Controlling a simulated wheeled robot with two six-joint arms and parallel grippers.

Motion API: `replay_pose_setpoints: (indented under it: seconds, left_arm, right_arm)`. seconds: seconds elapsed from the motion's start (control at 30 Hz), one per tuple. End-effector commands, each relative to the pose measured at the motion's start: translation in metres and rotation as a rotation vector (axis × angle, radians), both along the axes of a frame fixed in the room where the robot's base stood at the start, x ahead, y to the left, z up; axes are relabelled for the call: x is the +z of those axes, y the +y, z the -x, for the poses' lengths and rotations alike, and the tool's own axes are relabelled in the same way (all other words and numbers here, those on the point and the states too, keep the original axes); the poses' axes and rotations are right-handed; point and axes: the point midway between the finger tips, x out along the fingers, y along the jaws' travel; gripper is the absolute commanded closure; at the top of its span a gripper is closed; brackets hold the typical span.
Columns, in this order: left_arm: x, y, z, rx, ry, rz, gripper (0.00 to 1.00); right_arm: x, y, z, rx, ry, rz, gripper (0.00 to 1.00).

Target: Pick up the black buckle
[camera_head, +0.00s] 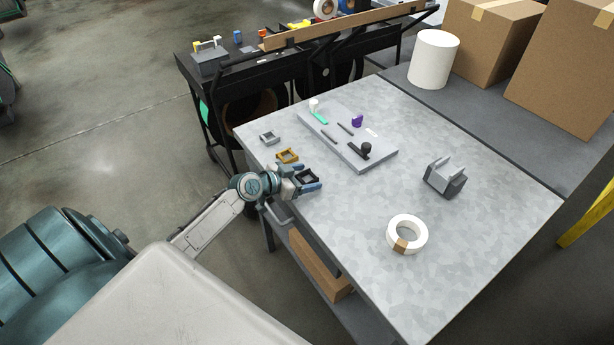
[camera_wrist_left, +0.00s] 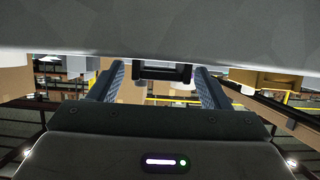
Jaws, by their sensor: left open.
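The black buckle (camera_head: 303,177), a small dark square frame, lies at the near left edge of the grey metal table (camera_head: 480,265). My left gripper (camera_head: 311,179) reaches in from the left, with its blue fingers on either side of the buckle. In the left wrist view the buckle (camera_wrist_left: 161,72) shows as a dark bar between the open fingers (camera_wrist_left: 160,84), with a gap visible on each side. The gripper is open and not closed on it. My right gripper is not in view.
A grey board (camera_head: 345,150) holds small parts. A grey bracket (camera_head: 445,177) and a tape roll (camera_head: 407,234) stand to the right. The table between them is clear.

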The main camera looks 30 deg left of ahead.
Motion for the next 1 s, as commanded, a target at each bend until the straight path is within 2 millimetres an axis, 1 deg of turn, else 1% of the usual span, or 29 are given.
replay_pose_setpoints:
  seconds: [0.13, 0.17, 0.2, 0.4, 0.77, 0.87, 1.0]
  left_arm:
    - [0.000, 0.000, 0.000, 0.000, 0.000, 0.000, 0.29]
    - [0.000, 0.000, 0.000, 0.000, 0.000, 0.000, 0.31]
    - [0.000, 0.000, 0.000, 0.000, 0.000, 0.000, 0.39]
    - [0.000, 0.000, 0.000, 0.000, 0.000, 0.000, 0.77]
    - [0.002, 0.000, 0.000, -0.001, -0.002, -0.001, 0.77]
    - [0.007, 0.000, 0.000, -0.001, -0.002, -0.001, 0.77]
    - [0.021, 0.000, 0.000, -0.002, -0.004, -0.004, 0.77]
  right_arm:
    - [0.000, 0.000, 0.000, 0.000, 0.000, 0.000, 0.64]
    - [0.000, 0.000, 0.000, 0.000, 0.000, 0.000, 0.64]
    - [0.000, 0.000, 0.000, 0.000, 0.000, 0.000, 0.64]
    - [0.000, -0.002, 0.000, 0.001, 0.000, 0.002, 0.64]
    - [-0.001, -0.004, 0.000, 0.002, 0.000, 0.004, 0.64]
    - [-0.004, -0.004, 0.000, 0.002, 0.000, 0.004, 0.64]
    - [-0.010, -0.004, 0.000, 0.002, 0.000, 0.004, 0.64]
